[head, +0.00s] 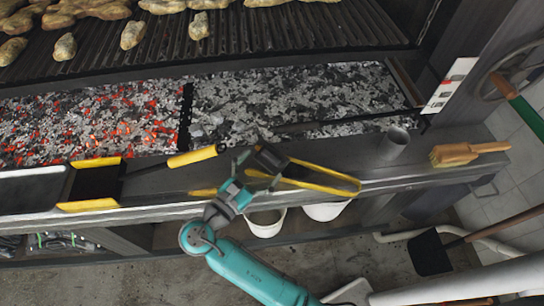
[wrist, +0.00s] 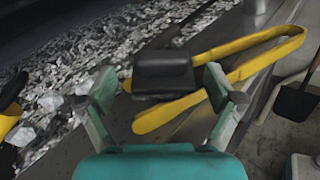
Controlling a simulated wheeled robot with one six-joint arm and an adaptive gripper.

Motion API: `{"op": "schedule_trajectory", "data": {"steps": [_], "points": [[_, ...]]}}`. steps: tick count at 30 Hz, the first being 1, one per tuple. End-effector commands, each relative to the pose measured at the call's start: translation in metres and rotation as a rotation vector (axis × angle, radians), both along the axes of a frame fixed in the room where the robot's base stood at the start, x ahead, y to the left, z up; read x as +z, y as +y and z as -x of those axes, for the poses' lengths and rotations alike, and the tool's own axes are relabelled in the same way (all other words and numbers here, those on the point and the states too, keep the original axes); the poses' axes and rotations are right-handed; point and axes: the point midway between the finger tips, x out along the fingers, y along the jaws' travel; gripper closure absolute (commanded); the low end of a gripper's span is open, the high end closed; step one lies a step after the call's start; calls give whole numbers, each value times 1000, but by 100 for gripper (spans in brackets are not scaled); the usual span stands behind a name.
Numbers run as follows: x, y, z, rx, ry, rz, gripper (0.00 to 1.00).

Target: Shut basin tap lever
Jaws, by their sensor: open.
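No basin tap or tap lever can be made out in either view. My gripper (head: 257,168) is open over the front ledge of the grill. In the wrist view my gripper (wrist: 160,88) has its fingers spread, with a black block (wrist: 163,70) showing between them. I cannot tell whether the fingers touch it. The block also shows in the head view (head: 271,158), beside yellow tongs (head: 325,181). The tongs show in the wrist view (wrist: 262,42), running behind the block and the right finger.
Glowing embers (head: 90,122) and grey ash (head: 290,95) lie behind the ledge. A yellow-edged shovel (head: 97,182), a metal cup (head: 394,142) and a brush (head: 455,154) are on the ledge.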

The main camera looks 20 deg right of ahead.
Motion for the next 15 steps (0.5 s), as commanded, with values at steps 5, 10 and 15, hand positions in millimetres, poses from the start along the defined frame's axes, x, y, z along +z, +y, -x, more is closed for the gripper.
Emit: {"op": "schedule_trajectory", "data": {"steps": [5, 10, 15], "points": [[1, -24, -8, -5, 0, 0, 8], [2, -40, -17, -3, 0, 0, 8], [2, -44, -19, -1, 0, 0, 8]]}}
